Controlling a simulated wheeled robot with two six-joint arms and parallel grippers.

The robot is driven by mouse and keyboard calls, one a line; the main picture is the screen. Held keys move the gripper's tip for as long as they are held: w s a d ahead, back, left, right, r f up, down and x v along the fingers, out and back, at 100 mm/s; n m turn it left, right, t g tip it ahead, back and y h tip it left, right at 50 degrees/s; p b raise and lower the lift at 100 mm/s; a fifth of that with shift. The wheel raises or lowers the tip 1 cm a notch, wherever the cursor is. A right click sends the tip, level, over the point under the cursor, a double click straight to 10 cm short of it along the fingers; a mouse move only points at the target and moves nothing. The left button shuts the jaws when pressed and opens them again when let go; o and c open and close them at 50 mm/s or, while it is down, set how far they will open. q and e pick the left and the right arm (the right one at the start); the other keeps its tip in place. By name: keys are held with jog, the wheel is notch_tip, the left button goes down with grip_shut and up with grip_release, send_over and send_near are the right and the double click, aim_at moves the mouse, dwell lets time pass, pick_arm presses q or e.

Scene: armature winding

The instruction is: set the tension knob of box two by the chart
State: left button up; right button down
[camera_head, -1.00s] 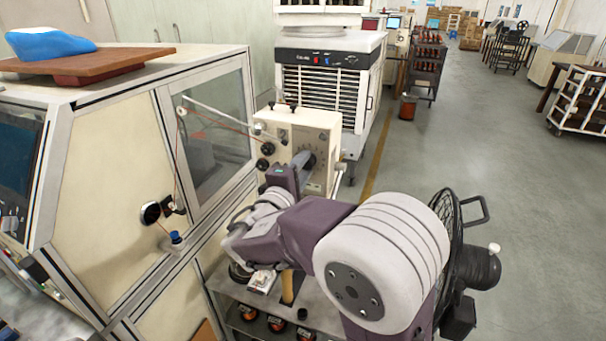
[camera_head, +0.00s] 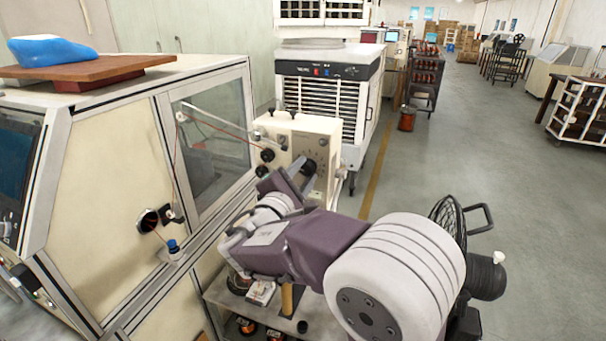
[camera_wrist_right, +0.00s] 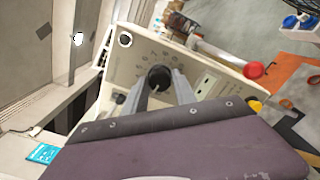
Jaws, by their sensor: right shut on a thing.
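A cream tension box (camera_head: 325,135) stands at the side of the winding machine, with a dial face and several black knobs. My right gripper (camera_wrist_right: 161,85) is shut on this knob, one finger on each side. In the head view my right gripper (camera_head: 299,172) reaches the box's front from below, and its fingers partly cover the knob (camera_head: 309,167). I cannot make out a chart or a box number. My left gripper is not in view.
The winding machine (camera_head: 105,190) with its glass window (camera_head: 210,130) fills the left side. A thin wire runs from its guide to the box. A shelf cart (camera_head: 315,310) with spools stands below my right arm. A white cooler (camera_head: 325,90) stands behind the box.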

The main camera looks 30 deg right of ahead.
jog(key=shift+r, duration=0.2)
jog(key=c, duration=1.1)
grip_release()
jog(key=shift+o, duration=0.5)
jog(key=shift+d+f, duration=0.15)
jog(key=shift+d, duration=0.05)
jog(key=shift+a, duration=0.1)
jog(key=shift+s+a+f, duration=0.1)
jog(key=shift+s+a, duration=0.05)
jog(key=shift+a, duration=0.15)
jog(key=b+v, duration=0.3)
jog(key=v, duration=0.5)
jog(key=shift+s, duration=0.2)
